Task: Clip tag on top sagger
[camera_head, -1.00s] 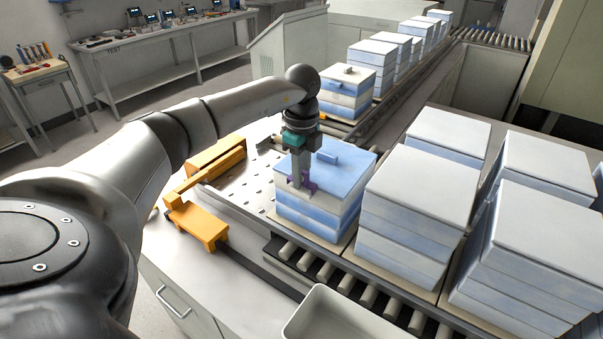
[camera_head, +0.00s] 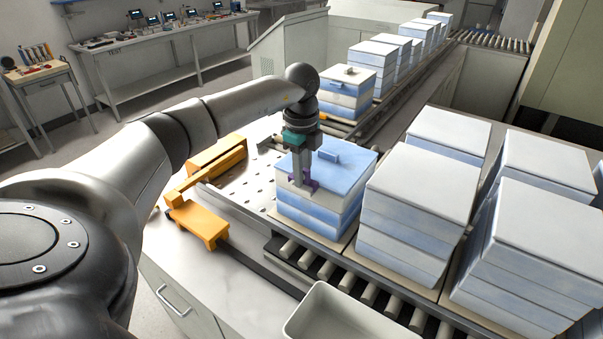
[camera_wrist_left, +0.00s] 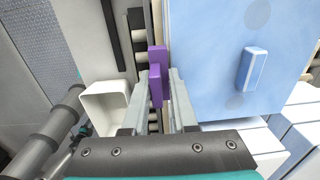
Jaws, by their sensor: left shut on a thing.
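A purple tag (camera_head: 312,183) is held between the two fingers of my left gripper (camera_head: 302,181). It is at the near upper edge of a stack of saggers. The top sagger (camera_head: 347,172) has a blue lid with a small raised block on it. In the left wrist view the tag (camera_wrist_left: 156,80) stands between the fingertips, beside the edge of the blue lid (camera_wrist_left: 215,65). I cannot tell whether the tag touches or grips the sagger wall. My right gripper is not in view.
Taller sagger stacks (camera_head: 420,190) stand close on the right, and another row (camera_head: 358,85) stands behind. Rollers (camera_head: 365,293) run under the stack's near side. An orange fixture (camera_head: 200,222) lies to the left. A white bin (camera_head: 345,318) stands at the front.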

